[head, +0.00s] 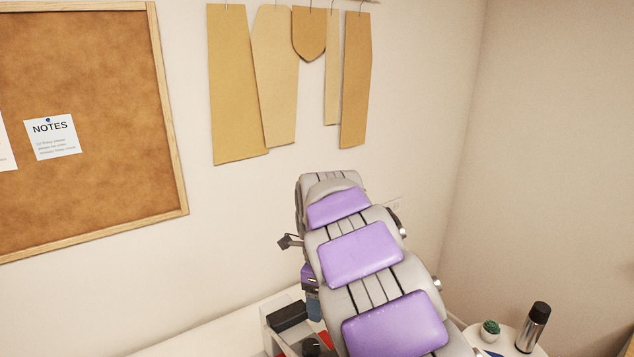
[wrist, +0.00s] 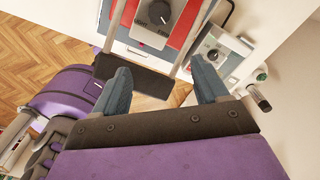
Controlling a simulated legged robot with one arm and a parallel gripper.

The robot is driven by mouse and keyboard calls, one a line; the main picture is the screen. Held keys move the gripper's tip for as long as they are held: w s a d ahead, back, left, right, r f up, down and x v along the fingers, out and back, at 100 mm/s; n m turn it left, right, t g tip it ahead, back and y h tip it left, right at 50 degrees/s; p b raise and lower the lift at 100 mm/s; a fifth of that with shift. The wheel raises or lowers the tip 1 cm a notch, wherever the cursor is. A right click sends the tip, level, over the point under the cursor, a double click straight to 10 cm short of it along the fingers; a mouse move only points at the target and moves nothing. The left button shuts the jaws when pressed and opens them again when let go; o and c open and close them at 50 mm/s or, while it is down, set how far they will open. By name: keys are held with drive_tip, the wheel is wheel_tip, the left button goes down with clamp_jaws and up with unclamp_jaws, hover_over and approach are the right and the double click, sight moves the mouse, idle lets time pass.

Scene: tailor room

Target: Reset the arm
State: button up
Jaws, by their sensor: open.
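My gripper (wrist: 161,75) shows in the wrist view with its two blue-grey fingers spread apart. Nothing is between the fingers. In the head view my gripper (head: 314,310) is small and points down, partly hidden behind my own grey and purple body. The rest of my arm cannot be made out clearly.
A grey box with a knob (wrist: 222,54) is right of the fingers. A corkboard (head: 85,180) and paper patterns (head: 235,90) hang on the wall. Wooden floor (wrist: 50,50) shows left.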

drive_tip(key=s+d+n+b, duration=0.1)
drive_tip(key=s+d, duration=0.1)
drive_tip(key=s+d+n+b, duration=0.1)
drive_tip(key=s+d, duration=0.1)
drive_tip(key=s, duration=0.1)
drive_tip(key=s+d+f+n+b, duration=0.1)
drive_tip(key=s+d+n, duration=0.1)
drive_tip(key=s+d, duration=0.1)
drive_tip(key=shift+d+f, duration=0.1)
drive_tip(key=s+d+f+n+b, duration=0.2)
drive_tip(key=s+f+n, duration=0.3)
drive_tip(key=s, duration=0.5)
drive_tip(key=s+d+f+n+g+b, duration=0.1)
drive_tip(key=s+d+f+n+b, duration=0.1)
drive_tip(key=s+f+n+b, duration=0.2)
drive_tip(key=s+d+f+n+b, duration=0.2)
drive_tip(key=s+f+n, duration=0.4)
drive_tip(key=s, duration=1)
drive_tip(key=n+b, duration=0.1)
drive_tip(key=n, duration=0.2)
drive_tip(key=shift+s+d+g+b, duration=0.2)
drive_tip(key=shift+d+g+b, duration=0.1)
drive_tip(key=shift+g, duration=0.1)
